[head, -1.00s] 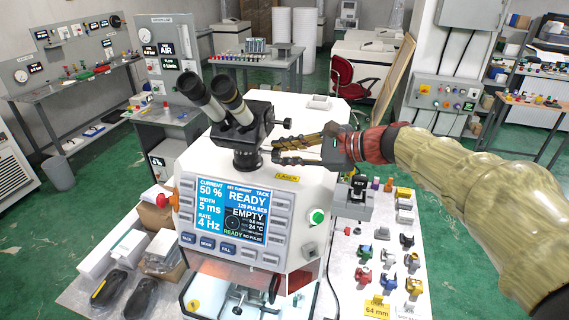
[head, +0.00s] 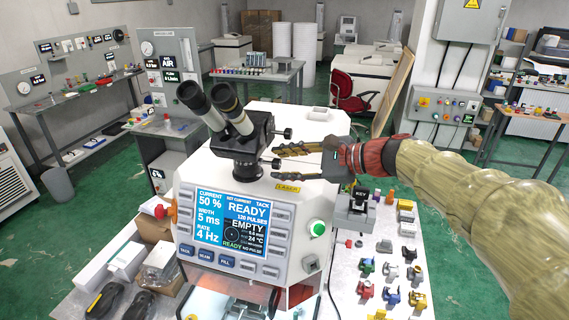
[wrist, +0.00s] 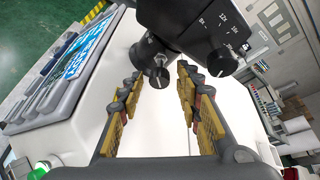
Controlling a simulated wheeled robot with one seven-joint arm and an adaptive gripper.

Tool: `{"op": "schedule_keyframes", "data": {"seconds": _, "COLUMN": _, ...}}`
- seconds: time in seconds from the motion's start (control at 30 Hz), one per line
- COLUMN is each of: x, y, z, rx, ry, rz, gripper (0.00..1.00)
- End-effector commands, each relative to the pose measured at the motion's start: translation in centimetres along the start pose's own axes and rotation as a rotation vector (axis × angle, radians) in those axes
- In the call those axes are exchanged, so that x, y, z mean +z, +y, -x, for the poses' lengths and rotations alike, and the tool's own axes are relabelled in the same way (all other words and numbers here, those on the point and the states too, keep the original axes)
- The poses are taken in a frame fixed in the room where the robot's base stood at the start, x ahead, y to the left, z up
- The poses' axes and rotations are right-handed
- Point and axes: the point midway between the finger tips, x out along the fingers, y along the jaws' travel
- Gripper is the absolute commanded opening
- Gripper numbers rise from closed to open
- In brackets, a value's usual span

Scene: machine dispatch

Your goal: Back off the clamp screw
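The microscope head (head: 245,140) with two eyepieces stands on the white laser welder (head: 315,175). In the wrist view the lower screw's knob (wrist: 160,76) lies between the fingertips, with a gap on both sides. The upper knob (wrist: 222,62) is beyond the right finger.
The welder's screen (head: 232,220) reads READY and EMPTY. Several small coloured parts (head: 391,297) lie on the bench at right. A box (head: 124,260) lies at left.

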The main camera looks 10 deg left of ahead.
Motion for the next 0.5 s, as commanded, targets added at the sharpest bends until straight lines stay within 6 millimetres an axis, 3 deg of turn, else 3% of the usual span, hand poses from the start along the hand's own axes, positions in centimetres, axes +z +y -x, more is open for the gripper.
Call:
{"op": "schedule_keyframes", "data": {"seconds": 0.33, "x": 0.0, "y": 0.0, "z": 0.2, "rx": 0.000, "ry": 0.000, "rz": -0.001, "gripper": 0.38}}
{"op": "schedule_keyframes", "data": {"seconds": 0.5, "x": -0.1, "y": -0.1, "z": 1.9, "rx": -0.003, "ry": 0.002, "rz": 0.000, "gripper": 0.38}}
